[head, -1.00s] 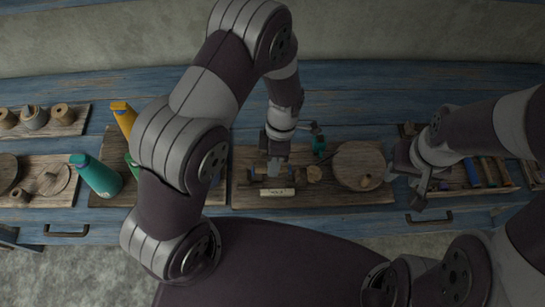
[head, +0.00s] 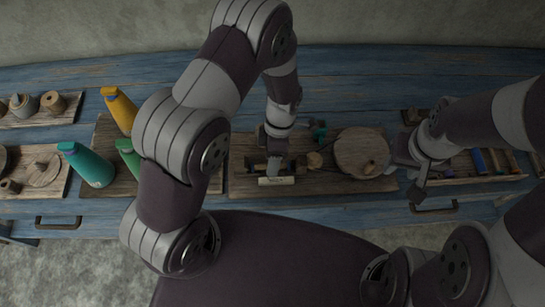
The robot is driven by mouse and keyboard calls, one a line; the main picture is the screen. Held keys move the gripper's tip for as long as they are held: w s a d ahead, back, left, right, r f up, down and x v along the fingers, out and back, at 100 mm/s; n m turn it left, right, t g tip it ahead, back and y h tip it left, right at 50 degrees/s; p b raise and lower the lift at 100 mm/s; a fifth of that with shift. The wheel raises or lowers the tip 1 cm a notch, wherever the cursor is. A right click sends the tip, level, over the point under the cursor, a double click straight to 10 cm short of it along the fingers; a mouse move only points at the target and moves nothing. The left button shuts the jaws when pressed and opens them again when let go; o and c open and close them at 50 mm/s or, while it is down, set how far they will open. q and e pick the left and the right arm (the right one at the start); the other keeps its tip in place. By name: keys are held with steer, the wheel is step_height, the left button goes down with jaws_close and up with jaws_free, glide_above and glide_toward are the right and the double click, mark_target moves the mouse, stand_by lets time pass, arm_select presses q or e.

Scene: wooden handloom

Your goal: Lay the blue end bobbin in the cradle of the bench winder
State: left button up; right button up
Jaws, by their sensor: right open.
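The bench winder (head: 277,181) stands on a wooden board at the middle of the bench, its pale label facing me. My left gripper (head: 276,166) points down over the winder and hides most of its cradle. I cannot tell whether its jaws are shut or hold anything. My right gripper (head: 406,178) is open at the right end of the board, beside the round wooden disc, and looks empty. A narrow blue piece (head: 478,161) lies in the tray at the right; I cannot tell whether it is the blue end bobbin.
Teal (head: 87,165), yellow (head: 119,108) and green (head: 128,156) bottles stand to the left. The right tray (head: 490,178) holds several narrow pieces.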

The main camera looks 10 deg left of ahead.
arm_select(q)
steer(key=v, duration=1.2)
steer(key=shift+r, duration=0.35)
steer(key=shift+w+d, duration=0.1)
stand_by(1.4)
